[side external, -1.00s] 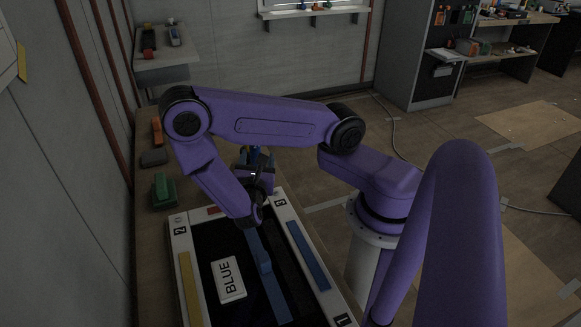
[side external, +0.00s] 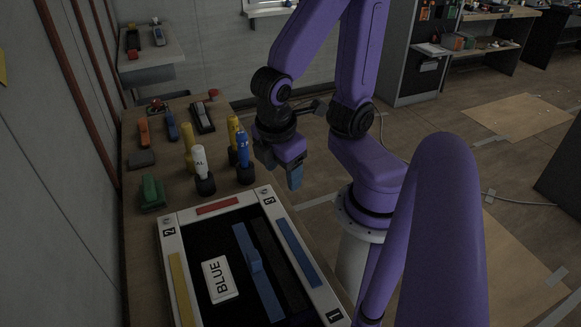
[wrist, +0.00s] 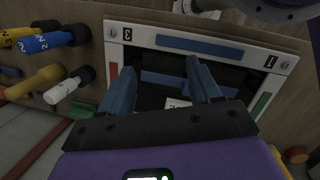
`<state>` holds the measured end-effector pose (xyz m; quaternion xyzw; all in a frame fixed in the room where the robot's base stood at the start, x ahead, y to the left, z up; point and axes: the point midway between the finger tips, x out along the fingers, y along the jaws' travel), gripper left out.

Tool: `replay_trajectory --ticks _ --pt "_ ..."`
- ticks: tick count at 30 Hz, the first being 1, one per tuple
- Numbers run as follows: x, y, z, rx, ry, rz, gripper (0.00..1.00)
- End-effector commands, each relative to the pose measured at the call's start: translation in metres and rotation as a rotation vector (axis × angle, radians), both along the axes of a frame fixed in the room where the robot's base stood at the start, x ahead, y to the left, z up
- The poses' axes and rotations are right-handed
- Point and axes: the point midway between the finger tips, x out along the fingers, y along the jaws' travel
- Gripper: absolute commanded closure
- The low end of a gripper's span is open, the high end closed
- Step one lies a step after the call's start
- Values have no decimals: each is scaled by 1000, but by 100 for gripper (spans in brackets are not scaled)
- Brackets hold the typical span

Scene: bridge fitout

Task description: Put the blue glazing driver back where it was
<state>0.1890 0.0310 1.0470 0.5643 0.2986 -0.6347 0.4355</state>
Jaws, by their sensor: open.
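The blue driver (side external: 242,150) stands upright in a black round holder (side external: 245,174) on the bench, just beyond the white-rimmed frame. In the wrist view the blue driver (wrist: 48,42) lies at upper left, beside a yellow one. My gripper (side external: 293,178) is to the right of the blue driver, apart from it, near the bench's right edge. In the wrist view my gripper (wrist: 159,66) has its two blue-grey fingers spread with nothing held between them. The driver's lower end is hidden in the holder.
A white driver (side external: 200,162) and yellow drivers (side external: 188,140) stand close to the blue one. The white-rimmed frame (side external: 171,262) holds a BLUE card (side external: 220,278) and a blue bar (side external: 258,270). A green block (side external: 152,192) and small tools lie along the left.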

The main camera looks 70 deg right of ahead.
Motion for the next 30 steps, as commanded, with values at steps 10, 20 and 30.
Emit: replay_trajectory --ticks 10,20,30 --pt "-26 22 25 248 4 2 37" --pt "-26 22 25 247 4 1 37" --pt "-26 22 25 246 4 1 37"
